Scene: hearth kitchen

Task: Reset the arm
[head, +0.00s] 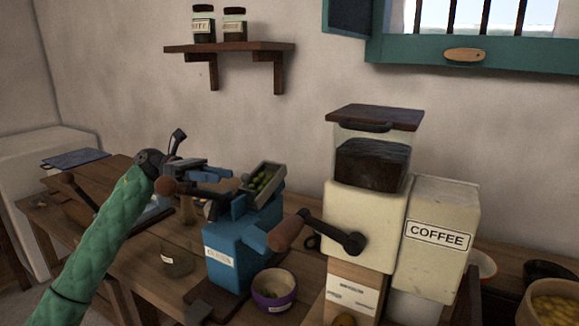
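My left arm, in a green sleeve, comes in from the lower left in the head view. Its dark wrist ends at my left gripper (205,175), beside the top of a blue hand-cranked machine (240,243). The fingers are small and overlap the machine's crank and its wooden knob, so I cannot tell whether they are open or shut, or whether they touch the crank. The machine's tray (263,177) holds green pieces. My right gripper is not in view.
A cream coffee grinder (367,212) with a wooden-handled crank (290,232) stands at right, beside a COFFEE box (437,250). A purple-rimmed bowl (274,290) and a glass jar (176,261) stand near the blue machine. A wall shelf (230,47) holds two jars.

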